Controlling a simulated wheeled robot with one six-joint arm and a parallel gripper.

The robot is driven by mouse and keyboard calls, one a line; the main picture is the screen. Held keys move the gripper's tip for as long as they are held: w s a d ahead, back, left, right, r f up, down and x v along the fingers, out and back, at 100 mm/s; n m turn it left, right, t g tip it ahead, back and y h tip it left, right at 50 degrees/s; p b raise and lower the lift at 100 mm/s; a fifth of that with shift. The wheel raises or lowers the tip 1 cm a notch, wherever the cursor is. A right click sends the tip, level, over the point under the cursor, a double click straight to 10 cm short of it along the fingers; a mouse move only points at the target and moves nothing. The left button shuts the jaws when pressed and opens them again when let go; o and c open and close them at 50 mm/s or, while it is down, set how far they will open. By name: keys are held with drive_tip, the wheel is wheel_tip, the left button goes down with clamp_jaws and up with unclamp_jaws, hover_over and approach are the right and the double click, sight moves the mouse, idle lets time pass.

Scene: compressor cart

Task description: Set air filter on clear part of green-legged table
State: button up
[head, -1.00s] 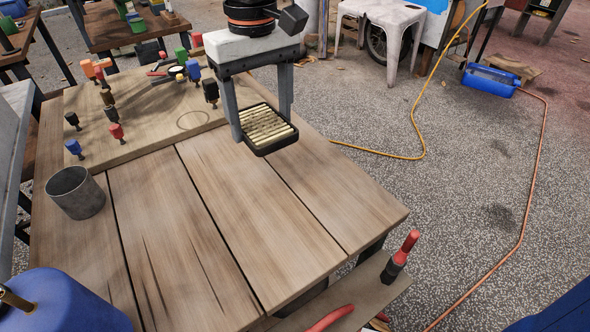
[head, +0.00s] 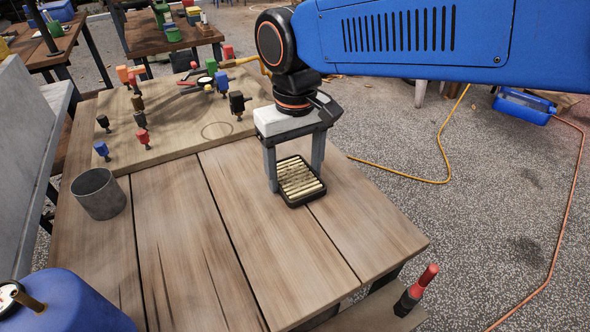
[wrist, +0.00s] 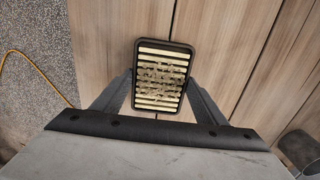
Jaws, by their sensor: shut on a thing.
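The air filter (head: 300,182) is a dark rectangular frame with cream pleats and grey-brown dirt. My gripper (head: 296,172) is shut on it, one finger at each side. In the wrist view the filter (wrist: 162,75) lies flat between the fingertips (wrist: 160,88), with pleats facing the camera. The filter is over bare planks of the wooden table (head: 215,240), low and near its right edge. I cannot tell whether it touches the planks. The table's legs are mostly hidden, so their colour does not show.
A grey metal cup (head: 98,194) stands at the table's left. A board (head: 185,135) with several coloured fittings covers the back. A blue tank (head: 62,305) is at the near left. A red-handled tool (head: 416,290) is by the near right corner. The front planks are clear.

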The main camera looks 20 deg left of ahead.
sight(295, 176)
drive_tip(key=shift+f, duration=0.2)
drive_tip(key=o, duration=1.2)
wheel_tip(295, 176, up, 12)
drive_tip(key=shift+r, duration=0.1)
